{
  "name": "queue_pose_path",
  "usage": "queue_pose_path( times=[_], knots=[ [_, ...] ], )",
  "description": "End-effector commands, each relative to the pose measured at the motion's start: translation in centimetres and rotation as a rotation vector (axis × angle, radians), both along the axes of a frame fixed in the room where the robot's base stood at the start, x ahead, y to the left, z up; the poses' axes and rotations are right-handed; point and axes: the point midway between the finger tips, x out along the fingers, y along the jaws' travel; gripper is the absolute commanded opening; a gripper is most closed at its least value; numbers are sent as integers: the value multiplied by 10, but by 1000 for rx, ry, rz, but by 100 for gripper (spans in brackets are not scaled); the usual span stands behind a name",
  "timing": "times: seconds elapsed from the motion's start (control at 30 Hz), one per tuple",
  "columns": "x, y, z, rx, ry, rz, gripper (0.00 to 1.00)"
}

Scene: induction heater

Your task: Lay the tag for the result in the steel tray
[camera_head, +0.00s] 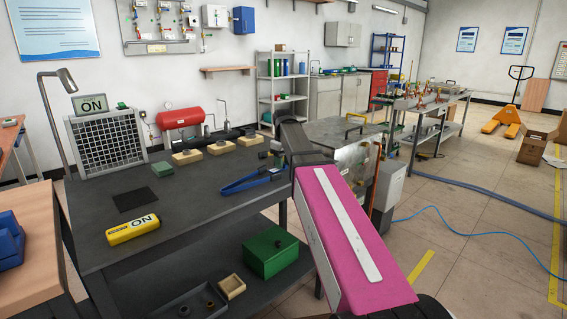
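A yellow block marked "ON" (132,229) lies near the front left edge of the dark workbench (185,218). I cannot tell whether it is one of the tags. A shallow dark grey tray (168,311) with small ring-shaped parts sits on the lower shelf, partly cut off by the bottom edge of the picture. I cannot tell whether it is the steel tray. My pink and white arm reaches up from the lower right past the bench's right end. I cannot make out my gripper's fingers.
Blue-handled tongs (252,182), a dark square pad (135,199) and several small wooden blocks (187,157) lie on the bench. A grille unit (106,144) with an "ON" sign (90,104) stands behind. A green box (270,252) sits below. The bench's front middle is clear.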

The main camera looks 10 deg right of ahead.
Motion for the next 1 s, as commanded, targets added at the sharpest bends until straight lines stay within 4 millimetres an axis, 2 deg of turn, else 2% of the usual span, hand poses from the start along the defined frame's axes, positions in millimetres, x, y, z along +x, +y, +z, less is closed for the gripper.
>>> queue_pose_path(
  times=[0.17, 0.27, 0.73, 0.97, 1.0],
  knots=[
    [0, 0, 3, 0, 0, 0, 41],
    [1, 0, 11, 0, -1, 0, 41],
    [1, 0, 92, 0, -2, 0, 41],
    [1, 0, 117, 1, -1, 0, 41],
    [0, 0, 120, 0, 0, 0, 47]
  ],
)
